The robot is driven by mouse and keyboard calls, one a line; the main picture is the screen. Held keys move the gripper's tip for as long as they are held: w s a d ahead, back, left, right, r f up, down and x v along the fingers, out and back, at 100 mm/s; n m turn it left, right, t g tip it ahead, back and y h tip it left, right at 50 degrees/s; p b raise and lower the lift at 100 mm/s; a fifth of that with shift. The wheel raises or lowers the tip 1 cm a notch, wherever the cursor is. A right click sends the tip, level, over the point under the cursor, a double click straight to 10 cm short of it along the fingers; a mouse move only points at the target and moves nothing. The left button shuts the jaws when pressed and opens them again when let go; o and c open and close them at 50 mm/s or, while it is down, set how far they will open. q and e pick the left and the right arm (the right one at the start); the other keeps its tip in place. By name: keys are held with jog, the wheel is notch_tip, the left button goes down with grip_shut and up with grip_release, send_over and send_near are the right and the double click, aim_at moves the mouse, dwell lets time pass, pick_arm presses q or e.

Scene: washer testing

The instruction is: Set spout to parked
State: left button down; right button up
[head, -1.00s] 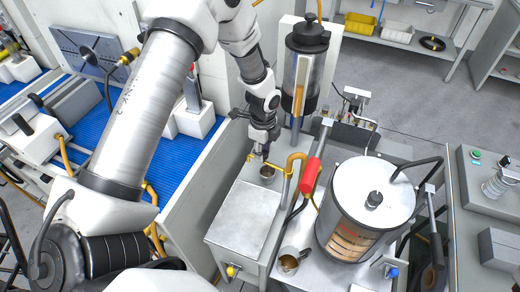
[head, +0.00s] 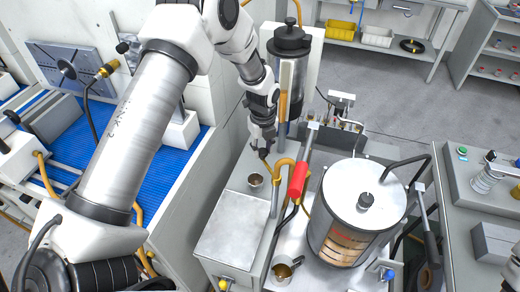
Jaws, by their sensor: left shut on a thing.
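The spout (head: 285,163) is a yellow, hooked pipe on an upright post beside the metal box of the test bench. My left gripper (head: 263,151) is shut at the spout's outer end, just left of the bend and behind the small cup. Its fingers hide most of what they hold. The small metal cup (head: 256,181) stands on the bench, in front of the gripper and clear of the spout end. My right gripper is not in view.
A metal jug (head: 284,270) is in front.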

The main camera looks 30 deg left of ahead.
pick_arm(q)
jog(key=shift+s+f, duration=0.25)
jog(key=shift+f, duration=0.05)
jog(key=c, duration=1.1)
grip_release()
jog(key=shift+c, duration=0.2)
jog(key=o, duration=0.4)
jog(key=shift+w+d, duration=0.1)
jog(key=shift+c, duration=0.2)
jog(key=shift+w+d, duration=0.1)
jog(key=shift+w, duration=0.05)
jog(key=shift+r, duration=0.4)
notch_tip(320, 180, up, 11)
jog(key=shift+r, duration=0.15)
